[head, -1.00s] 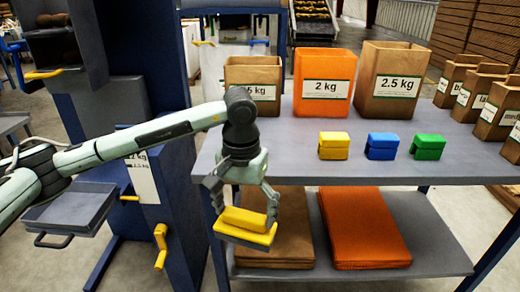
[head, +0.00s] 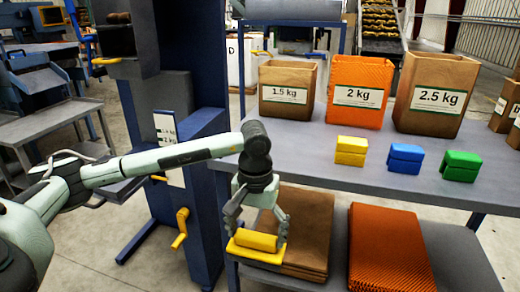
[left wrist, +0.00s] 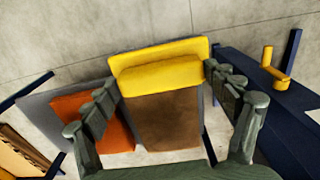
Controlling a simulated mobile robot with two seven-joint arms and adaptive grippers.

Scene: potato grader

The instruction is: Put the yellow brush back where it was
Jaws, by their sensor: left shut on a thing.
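The yellow brush (head: 258,242) is in my left gripper (head: 257,230), in front of the near left edge of the grey table and outside it. It has a yellow block on a wider flat yellow part. In the left wrist view the brush (left wrist: 160,72) lies crosswise between the two fingertips (left wrist: 162,78), which close on its ends. Its underside is hidden there. My right gripper is not in view.
The grey table (head: 300,165) holds paper bags marked 1.5 kg (head: 287,92), 2 kg (head: 357,95) and 2.5 kg (head: 434,98). Yellow (head: 351,150), blue (head: 404,159) and green (head: 460,166) blocks stand before them. Flat brown (head: 305,220) and orange (head: 388,250) stacks lie on the lower shelf.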

